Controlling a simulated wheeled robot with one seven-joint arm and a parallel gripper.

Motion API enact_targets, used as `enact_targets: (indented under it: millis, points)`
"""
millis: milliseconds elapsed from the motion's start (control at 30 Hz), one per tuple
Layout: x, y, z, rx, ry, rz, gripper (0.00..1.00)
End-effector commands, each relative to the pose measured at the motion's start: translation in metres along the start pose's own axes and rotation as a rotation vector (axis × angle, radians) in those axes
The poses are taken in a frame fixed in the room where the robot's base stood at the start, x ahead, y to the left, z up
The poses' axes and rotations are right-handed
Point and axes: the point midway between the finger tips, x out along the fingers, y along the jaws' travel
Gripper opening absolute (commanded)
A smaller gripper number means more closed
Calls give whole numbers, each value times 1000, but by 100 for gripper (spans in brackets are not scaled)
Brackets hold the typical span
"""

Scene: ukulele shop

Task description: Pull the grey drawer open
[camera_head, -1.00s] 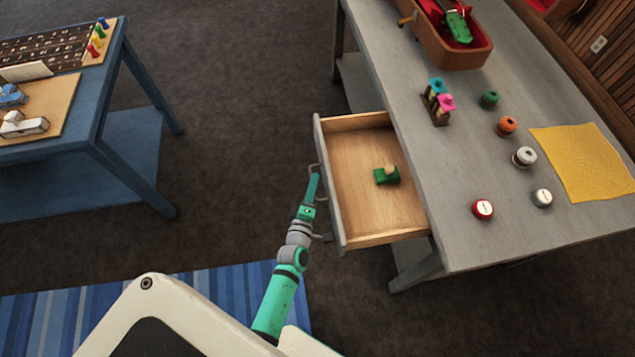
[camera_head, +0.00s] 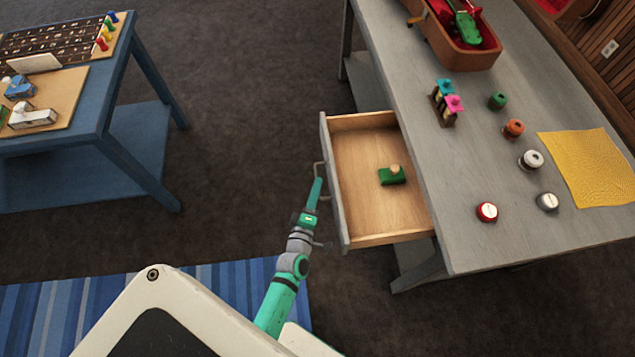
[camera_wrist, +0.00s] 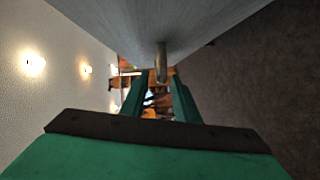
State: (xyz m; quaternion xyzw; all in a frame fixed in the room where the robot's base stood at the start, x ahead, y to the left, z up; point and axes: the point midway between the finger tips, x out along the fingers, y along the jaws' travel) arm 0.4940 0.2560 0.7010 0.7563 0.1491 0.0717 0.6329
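The grey drawer (camera_head: 334,190) stands pulled well out of the grey table, and its pale wooden inside shows. A green block with a tan knob (camera_head: 391,176) sits in it. The drawer's metal handle (camera_head: 317,168) is on its front, facing left. My gripper (camera_head: 317,181) is at the handle, its green fingers overlapping it in the head view. In the wrist view the two fingers (camera_wrist: 161,90) are apart, with a gap between them. The handle (camera_wrist: 161,62) shows between and just beyond the tips; I see no clear contact.
The grey table (camera_head: 470,245) carries a yellow cloth (camera_head: 588,170), several round pots, small coloured figures (camera_head: 447,102) and an open case (camera_head: 460,45). A blue table (camera_head: 110,120) stands at the left. Dark carpet between the tables is clear.

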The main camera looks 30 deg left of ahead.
Motion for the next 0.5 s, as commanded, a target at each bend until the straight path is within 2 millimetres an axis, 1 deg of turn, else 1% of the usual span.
enact_targets:
  millis: [33, 200, 300, 500]
  points:
    - [-12, -1, -2, 2, 1, -2, 28]
    - [-43, -1, -1, 1, 0, -2, 28]
    - [-58, -1, 0, 0, 0, -2, 28]
    - [-74, 0, 1, 1, -2, 0, 28]
